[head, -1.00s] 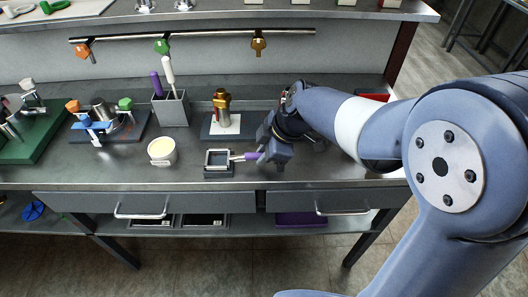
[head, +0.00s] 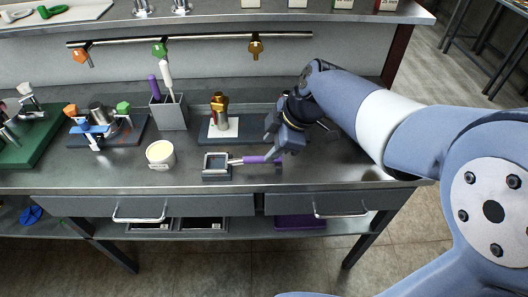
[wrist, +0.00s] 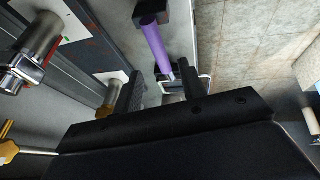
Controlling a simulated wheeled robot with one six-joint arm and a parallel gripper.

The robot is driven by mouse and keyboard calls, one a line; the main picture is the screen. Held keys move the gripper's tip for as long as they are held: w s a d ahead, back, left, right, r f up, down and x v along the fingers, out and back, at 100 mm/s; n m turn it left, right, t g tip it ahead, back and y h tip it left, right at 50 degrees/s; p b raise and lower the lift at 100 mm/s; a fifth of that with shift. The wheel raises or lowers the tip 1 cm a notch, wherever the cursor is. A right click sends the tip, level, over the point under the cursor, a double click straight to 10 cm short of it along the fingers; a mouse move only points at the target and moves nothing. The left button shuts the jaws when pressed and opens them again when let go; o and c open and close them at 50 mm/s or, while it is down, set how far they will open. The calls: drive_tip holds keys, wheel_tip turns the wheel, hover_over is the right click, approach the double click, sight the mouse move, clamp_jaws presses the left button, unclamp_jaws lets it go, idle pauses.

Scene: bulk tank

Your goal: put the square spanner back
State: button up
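A purple-handled tool (head: 258,160) lies with its metal shaft at a small dark square block (head: 217,175) near the bench's front edge. I cannot tell whether this is the square spanner. Its handle also shows in the wrist view (wrist: 157,45), running toward my gripper (wrist: 157,71). The fingers are apart, with nothing visibly clamped between them. In the head view my gripper (head: 284,142) is just above and beside the handle's right end. A brass tool or fitting (head: 219,112) stands upright on a white plate behind the block. A rail (head: 205,37) holds orange, green and brass-coloured hanging pieces.
A grey holder (head: 170,113) with purple and white handles stands behind a white tub (head: 160,155). Clamped fixtures (head: 100,122) stand on a dark board at left. Drawer handles (head: 140,218) stick out below the bench edge. The bench right of the tool looks mostly clear.

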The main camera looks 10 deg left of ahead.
sight(261, 158)
drive_tip(key=v, duration=0.6)
drive_tip(key=x, duration=1.1)
drive_tip(key=shift+a+f, duration=0.15)
drive_tip(key=shift+f, duration=0.25)
drive_tip(key=shift+w+a+r, duration=0.1)
drive_tip(key=shift+r, duration=1.75)
drive_tip(key=shift+f, duration=0.1)
